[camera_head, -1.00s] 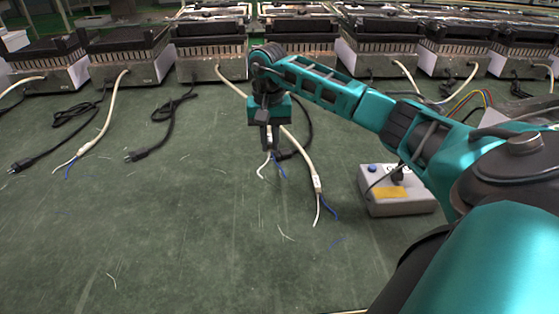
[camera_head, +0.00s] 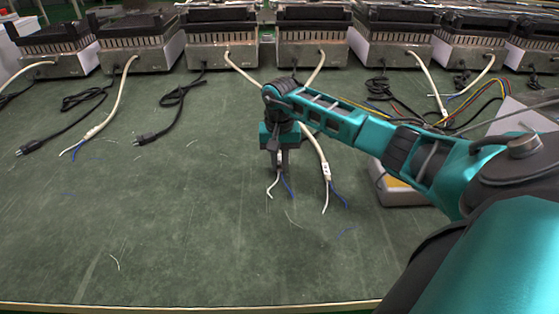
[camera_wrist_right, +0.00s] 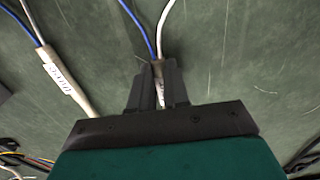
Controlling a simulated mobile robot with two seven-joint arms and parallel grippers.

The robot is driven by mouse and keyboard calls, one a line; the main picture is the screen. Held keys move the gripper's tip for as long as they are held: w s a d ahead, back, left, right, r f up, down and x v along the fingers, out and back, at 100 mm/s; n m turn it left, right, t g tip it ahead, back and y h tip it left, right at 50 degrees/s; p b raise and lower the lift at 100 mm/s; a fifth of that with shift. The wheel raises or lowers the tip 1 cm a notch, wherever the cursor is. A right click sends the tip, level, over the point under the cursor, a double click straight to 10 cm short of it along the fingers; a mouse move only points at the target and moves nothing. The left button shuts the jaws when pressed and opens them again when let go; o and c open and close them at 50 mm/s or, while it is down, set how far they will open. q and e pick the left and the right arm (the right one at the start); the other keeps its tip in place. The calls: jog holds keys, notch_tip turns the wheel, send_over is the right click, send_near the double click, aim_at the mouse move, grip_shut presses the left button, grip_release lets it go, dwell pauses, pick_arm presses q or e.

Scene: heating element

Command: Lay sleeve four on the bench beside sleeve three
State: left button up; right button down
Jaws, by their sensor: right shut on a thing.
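My right gripper (camera_head: 277,162) is in the middle of the head view, low over the green bench. It is shut on a white sleeve (camera_wrist_right: 160,94), which shows between its fingers (camera_wrist_right: 157,80) in the right wrist view. A white wire and a blue wire (camera_head: 288,187) stick out from it towards the near edge. A second white sleeve with a printed label (camera_head: 326,171) lies just to the right, apart from the fingers; it also shows at the left of the right wrist view (camera_wrist_right: 57,77). I cannot read the sleeve numbers or tell whether the held sleeve touches the bench. My left gripper is not in view.
Heater units (camera_head: 222,48) line the back. Another sleeve (camera_head: 93,132) and a black plug (camera_head: 145,139) lie at left. A grey box (camera_head: 402,194) sits partly behind my right arm. Loose coloured wires (camera_head: 475,105) lie at right. The front bench is mostly clear.

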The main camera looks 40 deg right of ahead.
aim_at(279, 166)
jog(key=shift+f, duration=0.15)
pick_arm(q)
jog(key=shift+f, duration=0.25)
pick_arm(e)
jog(key=c, duration=1.1)
grip_release()
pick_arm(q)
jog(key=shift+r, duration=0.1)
pick_arm(e)
jog(key=shift+r, duration=0.4)
pick_arm(q)
jog(key=p, duration=0.1)
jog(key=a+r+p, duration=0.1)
jog(key=p, duration=0.1)
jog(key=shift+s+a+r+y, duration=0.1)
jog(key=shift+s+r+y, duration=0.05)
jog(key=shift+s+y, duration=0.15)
pick_arm(e)
notch_tip(279, 166, up, 12)
jog(key=shift+f, duration=0.25)
jog(key=shift+s, duration=0.1)
